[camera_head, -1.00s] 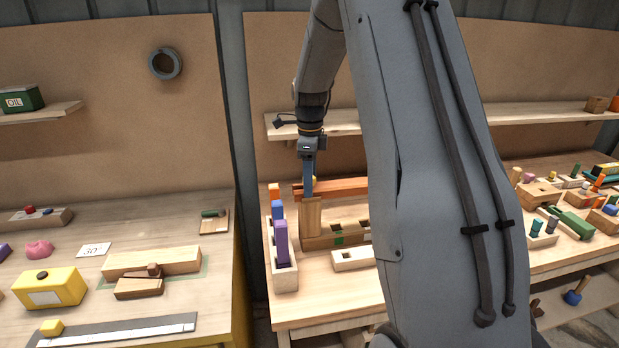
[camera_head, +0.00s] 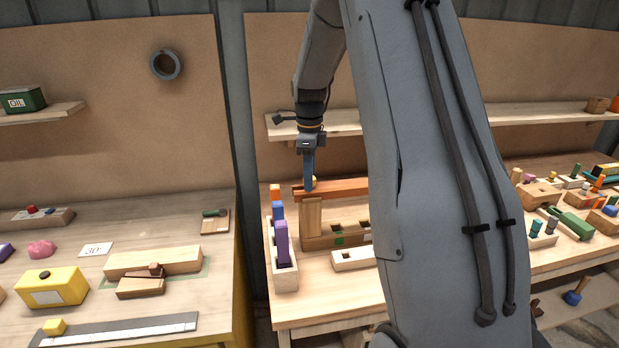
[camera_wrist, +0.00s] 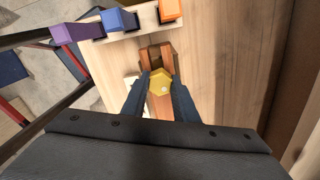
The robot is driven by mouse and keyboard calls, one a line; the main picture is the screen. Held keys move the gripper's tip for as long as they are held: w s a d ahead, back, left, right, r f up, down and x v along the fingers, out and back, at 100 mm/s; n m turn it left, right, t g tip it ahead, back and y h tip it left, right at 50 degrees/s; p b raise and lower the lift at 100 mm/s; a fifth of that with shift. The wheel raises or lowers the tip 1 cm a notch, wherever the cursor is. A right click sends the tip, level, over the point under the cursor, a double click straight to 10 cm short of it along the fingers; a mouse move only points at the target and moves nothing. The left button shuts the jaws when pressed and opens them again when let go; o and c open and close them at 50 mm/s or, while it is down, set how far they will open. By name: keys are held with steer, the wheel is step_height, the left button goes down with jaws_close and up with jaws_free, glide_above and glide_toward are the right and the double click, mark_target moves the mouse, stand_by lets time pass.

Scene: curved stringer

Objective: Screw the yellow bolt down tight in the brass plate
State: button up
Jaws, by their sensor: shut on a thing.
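The yellow bolt (camera_wrist: 161,88) shows its six-sided head between the two fingers in the wrist view. In the head view only a small yellow bit of the bolt (camera_head: 314,181) shows beside the fingers. My gripper (camera_wrist: 160,79) is shut on the bolt head, seen from above. In the head view my gripper (camera_head: 309,188) points straight down at the top of an upright wooden block (camera_head: 312,217). The bolt's shank is hidden, and I cannot make out the brass plate or how deep the bolt sits.
A pale rack (camera_head: 285,279) with purple, blue and orange blocks stands just left of the block. An orange-brown bar (camera_head: 345,187) lies behind it. A pale slotted block (camera_head: 353,260) lies to the right. The bench front (camera_head: 320,308) is clear.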

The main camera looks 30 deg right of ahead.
steer(key=shift+s+a, duration=0.1)
steer(key=m, duration=0.6)
steer(key=shift+f, duration=0.25)
steer(key=shift+s+a+f+m, duration=0.1)
steer(key=shift+f+m, duration=0.05)
steer(key=shift+m, duration=0.85)
